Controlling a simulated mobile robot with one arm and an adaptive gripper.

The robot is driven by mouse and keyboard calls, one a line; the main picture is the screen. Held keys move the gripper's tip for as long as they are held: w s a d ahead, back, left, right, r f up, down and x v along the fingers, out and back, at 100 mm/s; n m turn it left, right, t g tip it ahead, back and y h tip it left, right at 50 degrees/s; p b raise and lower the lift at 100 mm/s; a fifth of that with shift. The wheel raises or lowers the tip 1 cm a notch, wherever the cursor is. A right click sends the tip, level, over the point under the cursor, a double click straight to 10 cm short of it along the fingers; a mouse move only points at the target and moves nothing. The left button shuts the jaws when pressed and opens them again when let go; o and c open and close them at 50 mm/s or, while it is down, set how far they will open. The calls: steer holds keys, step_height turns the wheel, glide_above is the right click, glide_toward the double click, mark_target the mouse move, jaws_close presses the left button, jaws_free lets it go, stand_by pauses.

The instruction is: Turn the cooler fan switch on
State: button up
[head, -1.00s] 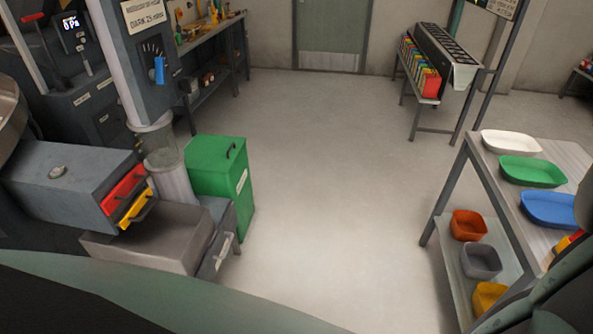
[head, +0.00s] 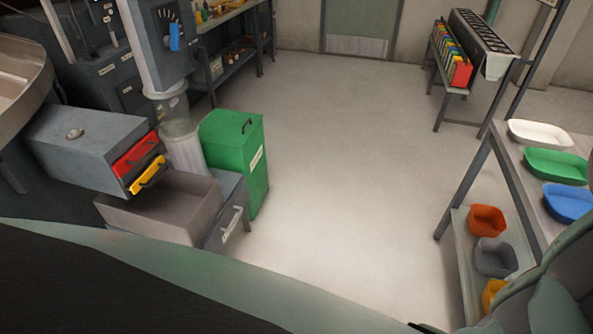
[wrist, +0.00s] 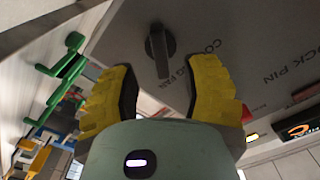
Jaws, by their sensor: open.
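The fan switch (wrist: 160,48) is a dark rotary knob on a grey panel (wrist: 235,35) in the wrist view. Printing beside it reads roughly "CO...NG FAN", partly hard to read. My gripper (wrist: 160,72) has two yellow-padded fingers, spread open, one to each side below the knob. The knob shows in the gap between the fingertips, and nothing is held. I cannot tell how far the fingertips are from the panel. The switch is not identifiable in the head view.
"OCK PIN" is printed to the right on the panel, and green handles (wrist: 62,70) stand left. In the head view, a green bin (head: 235,150), a box with red and yellow drawers (head: 85,140) and a tray table (head: 550,205) flank clear floor.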

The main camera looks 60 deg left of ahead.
steer(key=shift+b+x, duration=0.6)
steer(key=shift+x, duration=1.95)
steer(key=shift+o, duration=0.4)
jaws_close()
